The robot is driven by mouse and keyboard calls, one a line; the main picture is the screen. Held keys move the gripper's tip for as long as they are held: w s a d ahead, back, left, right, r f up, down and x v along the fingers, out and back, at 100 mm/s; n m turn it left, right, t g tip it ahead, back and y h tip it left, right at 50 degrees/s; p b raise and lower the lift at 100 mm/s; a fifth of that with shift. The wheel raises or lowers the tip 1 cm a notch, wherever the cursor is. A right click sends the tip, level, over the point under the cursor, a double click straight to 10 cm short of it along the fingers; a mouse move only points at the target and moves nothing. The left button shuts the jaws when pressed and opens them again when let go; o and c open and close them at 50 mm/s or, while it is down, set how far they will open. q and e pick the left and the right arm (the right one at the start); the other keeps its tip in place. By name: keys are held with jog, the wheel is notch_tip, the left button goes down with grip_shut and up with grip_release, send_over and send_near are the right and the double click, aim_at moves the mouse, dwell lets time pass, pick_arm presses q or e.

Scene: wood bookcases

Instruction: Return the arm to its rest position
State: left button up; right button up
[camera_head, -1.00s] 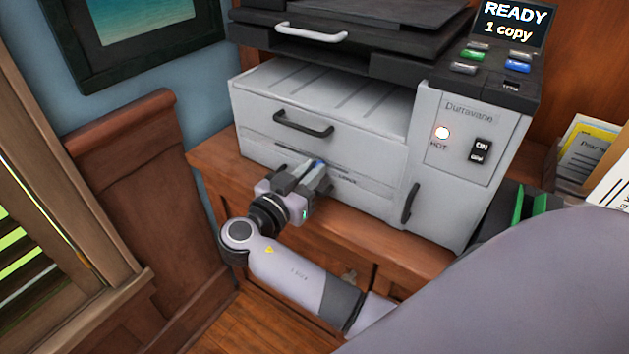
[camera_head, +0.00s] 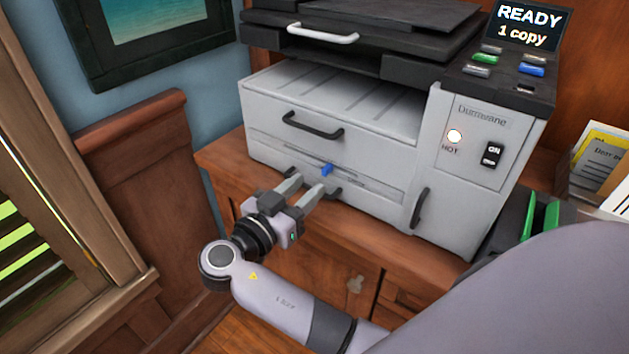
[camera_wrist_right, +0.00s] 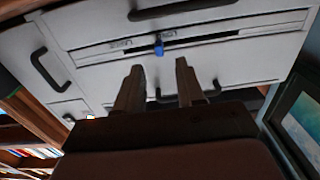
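My right gripper (camera_head: 307,190) is in front of the lower part of the grey printer (camera_head: 262,118), with its two fingers spread apart and nothing between them. It also shows in the right wrist view (camera_wrist_right: 158,85), its fingers pointing at the printer front. A small blue slider (camera_head: 327,169) on the printer's lower slot stands just beyond the fingertips, clear of them; it also shows in the right wrist view (camera_wrist_right: 158,46). My right arm (camera_head: 285,299) reaches in from the lower right. My left gripper is not in view.
The printer stands on a wooden cabinet (camera_head: 345,232). Dark handles (camera_head: 312,127) stick out from its front. A framed picture (camera_head: 150,30) hangs on the left wall beside a wooden panel (camera_head: 145,170). Green folders (camera_head: 545,215) and papers (camera_head: 600,155) are at the right.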

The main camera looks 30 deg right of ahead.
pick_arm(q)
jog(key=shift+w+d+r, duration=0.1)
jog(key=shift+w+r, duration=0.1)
pick_arm(e)
jog(key=shift+v, duration=1.05)
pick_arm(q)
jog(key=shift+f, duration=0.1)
pick_arm(e)
jog(key=shift+f, duration=0.1)
